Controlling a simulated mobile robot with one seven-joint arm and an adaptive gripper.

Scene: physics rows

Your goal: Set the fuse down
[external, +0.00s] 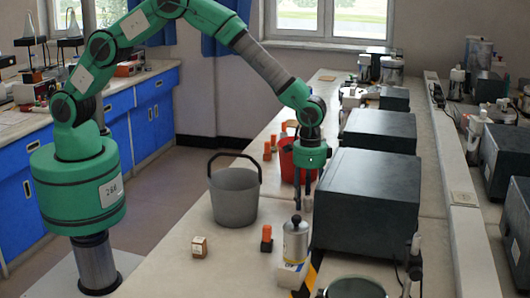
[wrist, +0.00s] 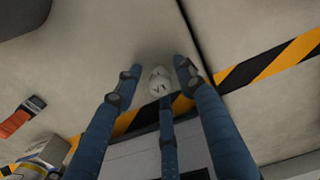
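My gripper (wrist: 158,74) points down over the bench in the wrist view, with three blue-grey fingers around a small whitish rounded piece with dark marks (wrist: 158,84). This piece may be the fuse. A gap shows between it and the left finger; the right and middle fingertips appear close to it. I cannot tell whether the fingers grip it, or whether it is held or rests on the bench. In the external view my gripper (external: 303,204) hangs between the grey bucket and a large dark box; its fingertips are partly hidden behind a metal can, and no fuse is distinguishable there.
The grey bucket (external: 233,196) stands left of my gripper, a red bucket (external: 288,160) behind it. The dark box (external: 367,207) is close on the right. The can (external: 295,243) and an orange-topped item (external: 266,240) stand in front. Black-and-yellow tape (wrist: 235,78) crosses the bench.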

